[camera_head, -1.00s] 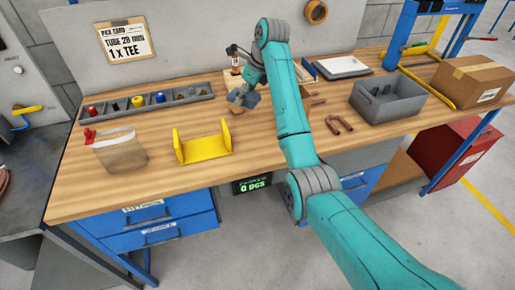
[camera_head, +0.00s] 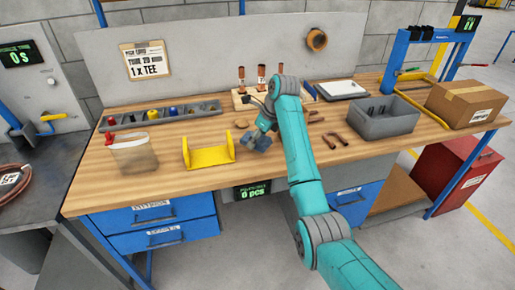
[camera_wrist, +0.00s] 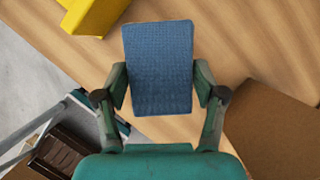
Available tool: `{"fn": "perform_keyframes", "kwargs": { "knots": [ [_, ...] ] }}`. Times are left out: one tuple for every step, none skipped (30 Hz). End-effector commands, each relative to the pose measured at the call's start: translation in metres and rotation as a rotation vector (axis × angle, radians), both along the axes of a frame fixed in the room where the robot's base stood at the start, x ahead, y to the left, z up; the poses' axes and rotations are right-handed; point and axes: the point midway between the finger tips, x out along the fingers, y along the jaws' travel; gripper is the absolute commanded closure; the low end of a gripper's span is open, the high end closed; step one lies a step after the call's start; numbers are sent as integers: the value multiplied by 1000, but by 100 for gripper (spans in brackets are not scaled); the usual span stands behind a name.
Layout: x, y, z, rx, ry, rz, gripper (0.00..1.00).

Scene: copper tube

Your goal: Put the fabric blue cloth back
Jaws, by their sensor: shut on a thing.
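The blue fabric cloth (camera_wrist: 160,62) is a flat, woven, roughly rectangular piece in the wrist view. My gripper (camera_wrist: 160,82) is shut on it, with one finger against each side edge. In the head view the cloth (camera_head: 252,145) is small and partly hidden by my gripper (camera_head: 260,140). Both are near the front of the wooden bench, just right of the yellow stand (camera_head: 208,158). Whether the cloth touches the bench top cannot be told.
A wooden block with copper fittings (camera_head: 243,101) stands behind my gripper. Bent copper pipes (camera_head: 336,139) and a grey bin (camera_head: 385,120) are to the right. A brown surface (camera_wrist: 272,130) fills the wrist view's right.

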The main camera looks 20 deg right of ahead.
Motion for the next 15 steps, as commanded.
{"fn": "perform_keyframes", "kwargs": {
  "knots": [
    [0, 0, -4, 0, 0, 0, 58],
    [0, 0, -6, 0, 0, 0, 58],
    [0, 0, -9, 1, -1, 0, 58],
    [0, 0, -12, 0, 0, 1, 58],
    [0, 0, -15, 0, 0, 0, 58],
    [0, 0, -21, 0, 1, 0, 58],
    [0, 0, -25, 1, 2, 1, 58],
    [0, 0, -30, 0, 1, 0, 58],
    [0, 0, -34, 1, 1, 0, 58],
    [0, 0, -37, 0, 0, 0, 58],
    [0, 0, -39, 0, 0, 0, 58],
    [0, 0, -41, 0, -2, 1, 58],
    [0, 0, -41, 0, -2, 1, 58],
    [0, 0, -41, 0, -2, 1, 58],
    [0, 0, -41, 0, -2, 1, 58]
  ]
}}
